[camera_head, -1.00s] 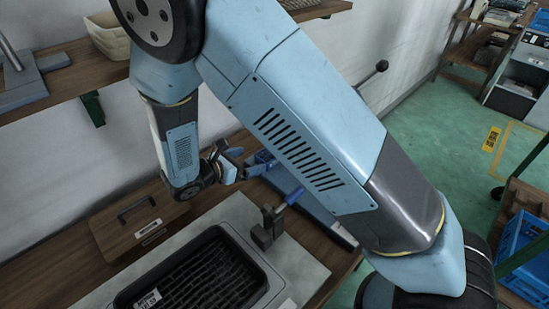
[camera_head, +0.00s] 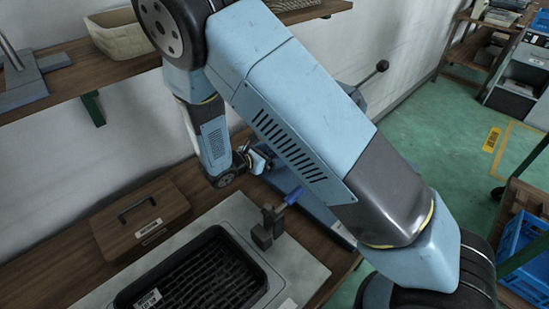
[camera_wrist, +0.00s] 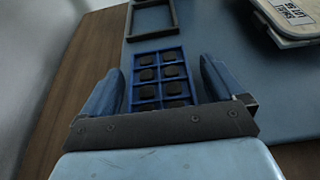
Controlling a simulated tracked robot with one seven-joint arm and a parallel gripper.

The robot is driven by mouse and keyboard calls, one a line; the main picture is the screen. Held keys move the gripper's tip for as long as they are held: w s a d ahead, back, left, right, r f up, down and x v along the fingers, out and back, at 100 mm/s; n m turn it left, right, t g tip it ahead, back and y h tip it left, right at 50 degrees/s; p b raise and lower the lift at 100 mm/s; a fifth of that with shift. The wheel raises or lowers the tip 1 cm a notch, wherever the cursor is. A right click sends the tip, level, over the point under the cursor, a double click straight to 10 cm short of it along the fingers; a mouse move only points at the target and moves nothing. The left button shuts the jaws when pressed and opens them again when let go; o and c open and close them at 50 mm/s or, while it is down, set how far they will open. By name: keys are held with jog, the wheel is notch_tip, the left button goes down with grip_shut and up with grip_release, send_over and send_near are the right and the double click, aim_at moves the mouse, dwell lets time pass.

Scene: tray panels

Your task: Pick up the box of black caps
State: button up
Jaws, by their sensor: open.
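The box of black caps is a blue, divided box (camera_wrist: 160,88) with several black round caps in its compartments. It lies on a dark blue surface in the wrist view. My gripper (camera_wrist: 161,66) is open, with one blue finger at the left and one at the right of the box in the picture. No contact between fingers and box can be made out. The near end of the box is hidden behind the gripper's dark crossbar. In the head view my gripper (camera_head: 257,160) is small, beyond my arm's elbow, and the box cannot be made out there.
In the wrist view, a dark empty frame (camera_wrist: 151,18) lies beyond the box and a labelled, light-rimmed container (camera_wrist: 290,20) at upper right. In the head view, a clamp with a blue handle (camera_head: 268,228), a black tray (camera_head: 255,280) and a wooden box (camera_head: 143,218) stand nearby.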

jog(key=c, duration=1.1)
jog(key=shift+r, duration=0.1)
jog(key=shift+c, duration=0.2)
